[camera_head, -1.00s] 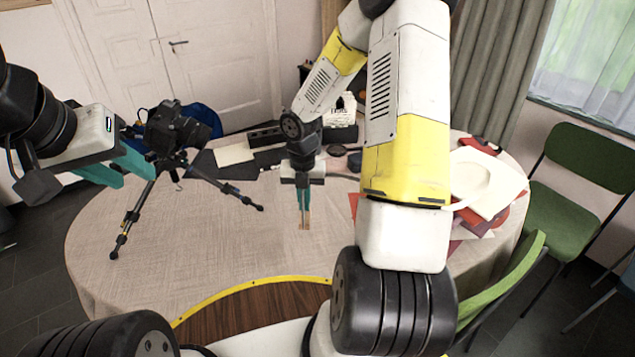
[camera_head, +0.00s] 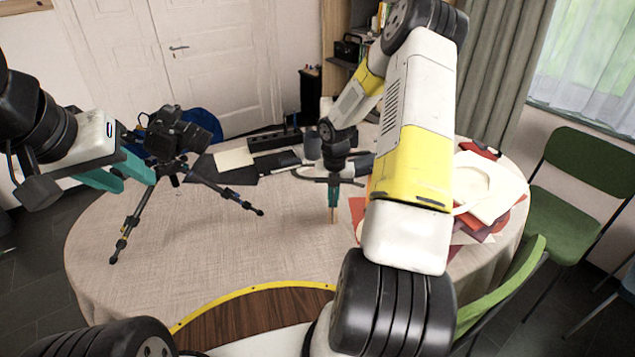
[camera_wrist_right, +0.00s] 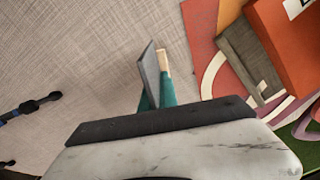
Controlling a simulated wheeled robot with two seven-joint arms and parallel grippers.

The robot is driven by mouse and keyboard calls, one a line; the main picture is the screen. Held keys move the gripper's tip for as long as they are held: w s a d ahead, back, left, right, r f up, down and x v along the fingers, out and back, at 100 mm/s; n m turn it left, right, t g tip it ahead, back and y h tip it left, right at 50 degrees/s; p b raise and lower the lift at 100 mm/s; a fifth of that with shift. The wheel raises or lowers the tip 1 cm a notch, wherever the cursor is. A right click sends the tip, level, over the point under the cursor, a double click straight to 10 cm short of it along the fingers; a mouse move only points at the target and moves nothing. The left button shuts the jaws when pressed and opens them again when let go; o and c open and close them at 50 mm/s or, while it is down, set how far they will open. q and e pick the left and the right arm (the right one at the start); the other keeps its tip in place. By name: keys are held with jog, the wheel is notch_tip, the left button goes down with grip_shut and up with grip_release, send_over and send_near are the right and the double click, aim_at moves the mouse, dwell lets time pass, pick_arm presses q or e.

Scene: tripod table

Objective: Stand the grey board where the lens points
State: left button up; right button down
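A black camera (camera_head: 180,132) sits on a black tripod (camera_head: 135,222) at the table's left, its lens (camera_head: 207,139) facing right. In the right wrist view, a thin grey board (camera_wrist_right: 149,74) stands edge-on between the teal fingers of my right gripper (camera_wrist_right: 158,92), which look closed on it. A tan piece (camera_wrist_right: 162,62) shows beside it. In the head view my right gripper (camera_head: 333,205) points down near mid-table; the board's face is hidden there and only a tan tip shows. My left gripper (camera_head: 122,178) is open and empty, left of the tripod head.
Red and coloured papers (camera_head: 478,225) and white sheets (camera_head: 488,188) lie at the right; the wrist view shows an orange box (camera_wrist_right: 288,45) there. A black cloth (camera_head: 228,172), white card (camera_head: 233,158) and dark items line the back. Bare cloth (camera_head: 260,240) lies between tripod and right gripper.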

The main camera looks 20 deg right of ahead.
jog(key=c, duration=1.6)
grip_release()
jog(key=shift+c, duration=0.2)
jog(key=shift+r, duration=0.1)
notch_tip(320, 180, up, 12)
jog(key=shift+f, duration=0.1)
jog(key=s+a+r+m+t, duration=0.1)
jog(key=s+a+r+m, duration=0.1)
jog(key=r+m, duration=0.25)
jog(key=s+a+r+m, duration=0.2)
jog(key=s+r+m, duration=0.1)
jog(key=r, duration=0.3)
jog(key=s+a+r+m+t, duration=0.1)
jog(key=s+a+r+m, duration=0.2)
jog(key=s+m, duration=0.3)
jog(key=s+a+r+m+t+y, duration=0.1)
jog(key=s+r+m, duration=0.4)
jog(key=m, duration=0.5)
jog(key=s+a+r+m+t+y, duration=0.1)
jog(key=s+a+r+m+t, duration=0.2)
jog(key=s+a+r+m, duration=0.2)
jog(key=shift+s+m, duration=1.45)
